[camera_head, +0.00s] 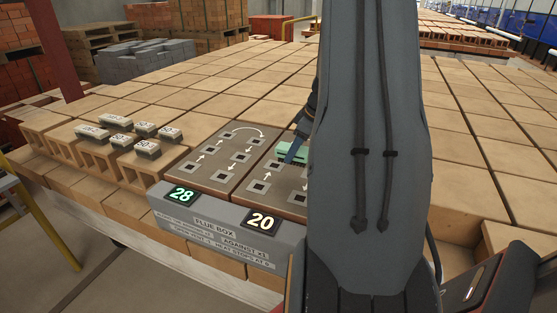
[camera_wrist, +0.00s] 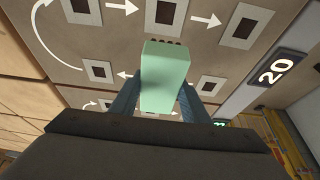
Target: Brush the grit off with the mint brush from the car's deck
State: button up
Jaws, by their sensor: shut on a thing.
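My gripper (camera_wrist: 160,100) is shut on the mint brush (camera_wrist: 166,68), with a blue-grey finger on each side of it. In the wrist view the brush's far end, with a row of dark bristle tufts, lies over a brown panel (camera_wrist: 210,50) with square holes and white arrows. I cannot tell whether the bristles touch the panel. In the head view the mint brush (camera_head: 294,152) shows beside my arm, over the right panel (camera_head: 265,180). My arm hides most of that panel and of my gripper. I cannot make out any grit.
A second panel (camera_head: 222,160) with arrows lies to the left. A grey box front (camera_head: 230,235) carries displays reading 28 and 20. Several labelled blocks (camera_head: 118,123) sit on hollow bricks at the left. Rows of bricks (camera_head: 480,105) spread behind, with grey blocks (camera_head: 146,62) farther back.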

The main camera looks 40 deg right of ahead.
jog(key=shift+a+r+p, duration=0.1)
jog(key=shift+r+p, duration=0.7)
jog(key=shift+r, duration=1.15)
